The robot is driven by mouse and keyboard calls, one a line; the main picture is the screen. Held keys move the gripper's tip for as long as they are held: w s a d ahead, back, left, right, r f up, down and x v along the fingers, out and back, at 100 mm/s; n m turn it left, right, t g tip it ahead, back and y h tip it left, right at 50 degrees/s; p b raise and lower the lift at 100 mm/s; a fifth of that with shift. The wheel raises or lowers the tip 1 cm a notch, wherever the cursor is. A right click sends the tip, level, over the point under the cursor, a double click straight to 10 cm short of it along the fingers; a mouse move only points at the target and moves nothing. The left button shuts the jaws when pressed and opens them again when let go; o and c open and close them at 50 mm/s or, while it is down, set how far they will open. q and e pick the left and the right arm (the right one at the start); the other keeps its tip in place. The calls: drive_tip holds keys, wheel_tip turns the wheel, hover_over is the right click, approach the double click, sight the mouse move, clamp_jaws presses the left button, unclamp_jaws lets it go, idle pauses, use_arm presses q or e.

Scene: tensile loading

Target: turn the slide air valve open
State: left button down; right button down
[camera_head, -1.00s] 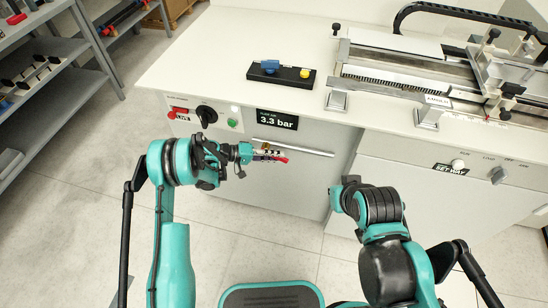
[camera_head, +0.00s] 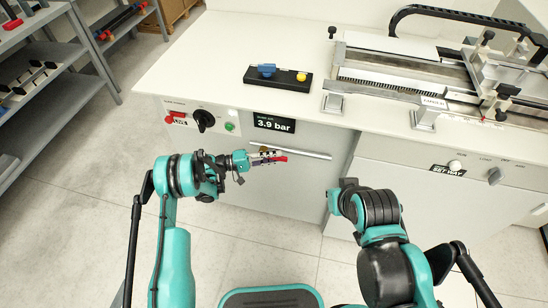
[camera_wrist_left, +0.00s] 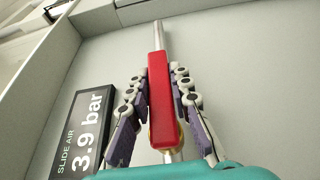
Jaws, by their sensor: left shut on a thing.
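The slide air valve has a red lever (camera_head: 275,158) on a metal pipe (camera_head: 315,155) along the cabinet front. In the left wrist view the lever (camera_wrist_left: 160,105) lies nearly in line with the pipe (camera_wrist_left: 159,34). A bit of brass shows at the lever's lower end; the valve body is mostly hidden. My left gripper (camera_head: 267,156) is shut on the lever, with a finger on each side of it in the wrist view. The slide air display (camera_head: 275,122) reads 3.9 bar. My right gripper (camera_head: 343,190) is apart from the valve; its fingers cannot be made out.
A control panel with a black knob (camera_head: 204,119) and a green button (camera_head: 230,127) is left of the display. Shelves (camera_head: 75,75) stand at left. The floor before the cabinet is clear.

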use_arm(q)
drive_tip(key=c, duration=1.4)
unclamp_jaws()
drive_tip(key=shift+o, duration=0.2)
drive_tip(key=a, duration=1.2)
drive_tip(key=shift+s, duration=0.45)
